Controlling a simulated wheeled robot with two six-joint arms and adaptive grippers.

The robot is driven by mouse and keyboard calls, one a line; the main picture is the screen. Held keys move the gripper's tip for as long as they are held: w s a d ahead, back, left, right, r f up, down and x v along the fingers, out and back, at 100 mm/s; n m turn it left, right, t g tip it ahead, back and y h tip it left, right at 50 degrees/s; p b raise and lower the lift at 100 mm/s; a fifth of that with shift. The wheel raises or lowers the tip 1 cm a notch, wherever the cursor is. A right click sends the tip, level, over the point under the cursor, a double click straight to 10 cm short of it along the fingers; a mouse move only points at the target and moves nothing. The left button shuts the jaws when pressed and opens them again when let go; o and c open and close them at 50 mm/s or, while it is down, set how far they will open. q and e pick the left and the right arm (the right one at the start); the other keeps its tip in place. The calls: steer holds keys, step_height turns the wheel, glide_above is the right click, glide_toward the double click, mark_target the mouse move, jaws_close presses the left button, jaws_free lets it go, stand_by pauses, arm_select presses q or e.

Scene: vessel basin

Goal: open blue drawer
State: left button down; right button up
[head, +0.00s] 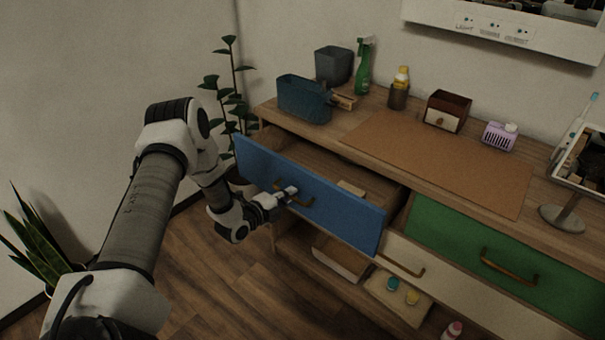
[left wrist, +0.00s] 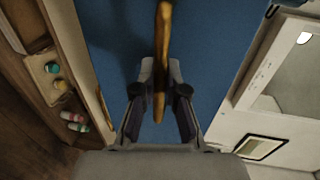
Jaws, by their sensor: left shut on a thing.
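The blue drawer (head: 330,204) is pulled out from the left part of the wooden cabinet, and its inside shows behind the front. A pale block-like thing (head: 351,188) lies inside it. My left gripper (head: 290,193) is at the drawer front, shut on the brass handle (head: 305,200). In the left wrist view the handle (left wrist: 162,40) runs between the fingers of my left gripper (left wrist: 161,95), with the blue front (left wrist: 215,50) behind it. My right gripper is in neither view.
A green drawer (head: 470,242) and a cream drawer (head: 398,255) are closed to the right. The cabinet top holds a blue basket (head: 303,98), a green spray bottle (head: 363,66) and a mirror on a stand (head: 583,165). Plants (head: 38,235) stand at the left. Floor is free before the cabinet.

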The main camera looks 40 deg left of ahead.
arm_select(q)
steer(key=f+p+v, duration=0.1)
steer(key=p+v, duration=0.2)
steer(key=v, duration=0.5)
steer(key=shift+s+f, duration=0.25)
steer(key=shift+f, duration=0.1)
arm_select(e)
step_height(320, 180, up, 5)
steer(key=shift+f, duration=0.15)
arm_select(q)
steer(key=c, duration=1.2)
jaws_free()
steer(key=shift+w, duration=0.1)
steer(key=v, duration=1.2)
